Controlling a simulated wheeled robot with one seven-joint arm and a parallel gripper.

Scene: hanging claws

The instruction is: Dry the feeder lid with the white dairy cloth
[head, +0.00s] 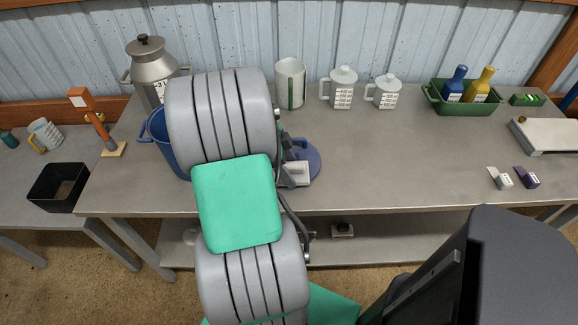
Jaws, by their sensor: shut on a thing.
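A round blue lid (312,157), which looks like the feeder lid, lies flat on the grey bench. Its left part is hidden behind my arm. A small white folded piece, which looks like the dairy cloth (298,173), is over the lid's front part. My gripper (287,172) is mostly hidden by my grey and green arm links, with only small dark and grey parts showing at the lid's left side. It is shut on the white cloth. I cannot tell whether the cloth touches the lid.
A blue bucket (162,142) and a metal milk can (152,65) stand left of my arm. White jugs (290,84) line the back, with a green bottle crate (466,97) to the right. The bench right of the lid is clear up to small grey and purple items (527,178).

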